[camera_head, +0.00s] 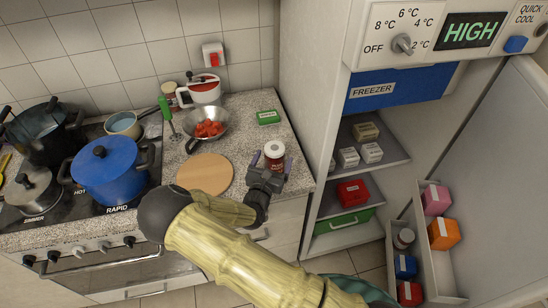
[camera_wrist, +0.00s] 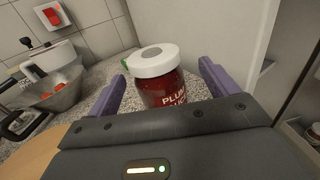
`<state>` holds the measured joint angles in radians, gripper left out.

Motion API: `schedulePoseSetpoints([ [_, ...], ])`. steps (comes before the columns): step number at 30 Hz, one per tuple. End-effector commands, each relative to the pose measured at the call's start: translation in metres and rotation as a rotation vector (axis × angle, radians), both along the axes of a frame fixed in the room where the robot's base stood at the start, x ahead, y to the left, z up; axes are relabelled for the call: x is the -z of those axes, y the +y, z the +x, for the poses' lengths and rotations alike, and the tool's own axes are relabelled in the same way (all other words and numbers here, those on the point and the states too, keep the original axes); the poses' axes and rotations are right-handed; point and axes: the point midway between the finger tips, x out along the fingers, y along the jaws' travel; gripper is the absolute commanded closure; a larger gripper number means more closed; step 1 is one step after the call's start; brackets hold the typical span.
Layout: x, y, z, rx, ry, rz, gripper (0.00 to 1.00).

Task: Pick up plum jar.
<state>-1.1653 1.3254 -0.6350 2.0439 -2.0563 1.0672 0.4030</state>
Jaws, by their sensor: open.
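The plum jar (camera_head: 274,153) is a dark red jar with a white lid and stands upright on the speckled counter, near its right end beside the fridge. In the wrist view the jar (camera_wrist: 165,88) shows its "PLUM" label. My gripper (camera_head: 269,171) is open at the jar, with its purple fingers (camera_wrist: 161,92) on the left and right of it. I see a gap on each side in the wrist view. The lower part of the jar is hidden behind the gripper body.
A round wooden board (camera_head: 204,174) lies left of the gripper. The fridge wall (camera_head: 312,80) rises close on the right. A blue pot (camera_head: 106,170) sits on the stove.

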Motion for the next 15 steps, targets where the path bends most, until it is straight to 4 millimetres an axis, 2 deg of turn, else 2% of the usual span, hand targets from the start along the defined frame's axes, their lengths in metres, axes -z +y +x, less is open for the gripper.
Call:
schedulePoseSetpoints([
  [11,-0.001,-0.002,0.004,0.003,0.000,0.000,0.14],
  [15,-0.004,-0.005,0.018,0.004,-0.002,-0.001,0.14],
])
